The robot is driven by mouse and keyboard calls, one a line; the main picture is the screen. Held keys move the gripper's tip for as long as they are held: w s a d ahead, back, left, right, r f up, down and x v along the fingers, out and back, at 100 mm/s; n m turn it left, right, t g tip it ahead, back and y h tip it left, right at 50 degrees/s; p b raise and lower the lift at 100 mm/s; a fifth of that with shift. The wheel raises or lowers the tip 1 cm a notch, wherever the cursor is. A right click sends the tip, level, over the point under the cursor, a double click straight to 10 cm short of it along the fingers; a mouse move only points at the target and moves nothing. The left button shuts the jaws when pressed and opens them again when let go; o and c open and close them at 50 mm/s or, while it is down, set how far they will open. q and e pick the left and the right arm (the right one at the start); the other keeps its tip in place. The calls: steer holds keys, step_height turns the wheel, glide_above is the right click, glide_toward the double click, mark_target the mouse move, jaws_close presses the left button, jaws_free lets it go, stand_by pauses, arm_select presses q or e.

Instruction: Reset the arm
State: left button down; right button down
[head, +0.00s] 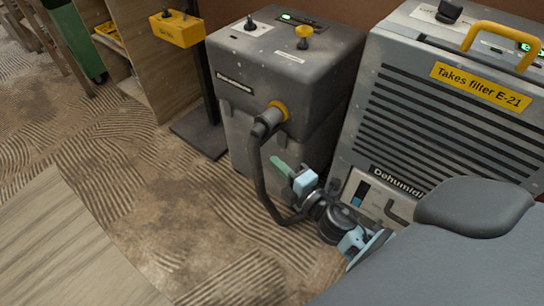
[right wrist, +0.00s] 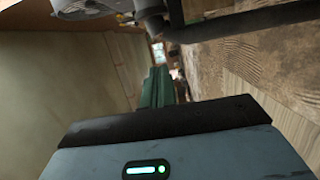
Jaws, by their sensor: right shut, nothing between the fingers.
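My right arm shows in the head view at the lower centre, with black joints and light blue parts. My right gripper (head: 279,168) has a light blue body and green fingers, and points up and left in front of the grey machine (head: 283,75) and close to its black hose. In the right wrist view the green fingers of the right gripper (right wrist: 157,75) lie together with nothing between them. Whether the fingers touch the machine or the hose, I cannot tell. My left gripper is in neither view.
A dehumidifier (head: 430,110) with a yellow label "Takes filter E-21" stands at the right. The black hose (head: 258,175) hangs down from the grey machine. A yellow box (head: 177,28) is on a dark stand at the back. Patterned floor (head: 130,200) lies open at the left.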

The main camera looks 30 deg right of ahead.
steer(key=shift+s, duration=0.15)
